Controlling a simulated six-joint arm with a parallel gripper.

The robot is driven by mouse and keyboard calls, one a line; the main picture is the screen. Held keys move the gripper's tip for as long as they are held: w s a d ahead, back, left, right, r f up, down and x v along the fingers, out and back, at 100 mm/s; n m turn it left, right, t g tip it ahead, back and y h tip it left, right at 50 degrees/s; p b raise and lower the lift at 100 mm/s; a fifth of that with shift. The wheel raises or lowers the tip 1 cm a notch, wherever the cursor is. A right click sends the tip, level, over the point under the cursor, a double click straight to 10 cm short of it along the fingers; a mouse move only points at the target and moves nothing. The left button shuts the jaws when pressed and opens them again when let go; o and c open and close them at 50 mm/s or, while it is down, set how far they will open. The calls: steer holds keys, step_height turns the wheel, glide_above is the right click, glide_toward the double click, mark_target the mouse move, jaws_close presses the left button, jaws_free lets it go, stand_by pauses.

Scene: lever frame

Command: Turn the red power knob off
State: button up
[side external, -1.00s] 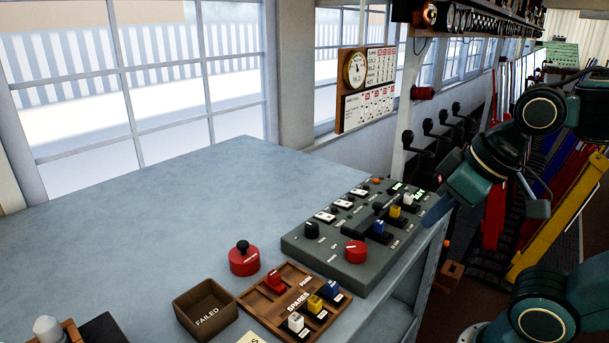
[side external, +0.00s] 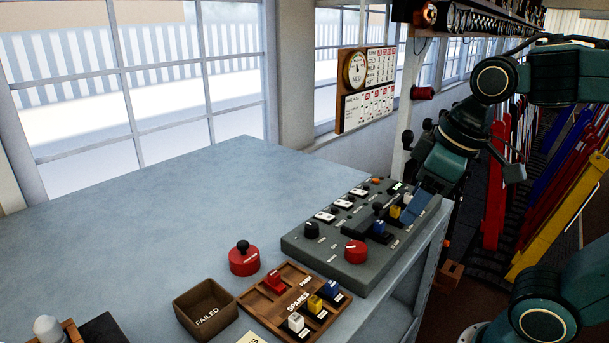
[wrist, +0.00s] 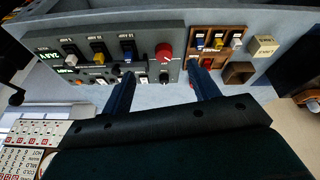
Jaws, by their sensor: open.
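The red power knob (side external: 356,251) sits on the near left part of the grey control panel (side external: 318,262), with a light mark on its top. It also shows in the wrist view (wrist: 164,51), ahead of and between my two fingers. My gripper (side external: 408,214) is above the panel's right part, near the yellow and white levers and apart from the red knob. In the wrist view its two blue fingers (wrist: 162,88) are spread wide with nothing between them.
Blue (side external: 379,227) and yellow (side external: 395,211) levers stand on the panel beside the knob. A wooden spares tray (side external: 262,308), a brown FAILED box (side external: 205,309) and a red round button (side external: 244,260) lie left of the panel. The table behind is clear.

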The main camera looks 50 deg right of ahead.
mark_target(357, 246)
steer(key=w+a+n+g, duration=0.1)
steer(key=w+n+g, duration=0.2)
steer(key=w, duration=0.6)
steer(key=n, duration=0.2)
steer(key=shift+w+a+r+n+g, duration=0.15)
steer(key=shift+r+n+g, duration=0.15)
steer(key=shift+g, duration=0.1)
steer(key=shift+f, duration=0.15)
steer(key=f, duration=1.3)
steer(key=shift+w+d+f, duration=0.2)
steer(key=shift+d+f, duration=0.05)
steer(key=shift+d, duration=0.05)
steer(key=c, duration=1)
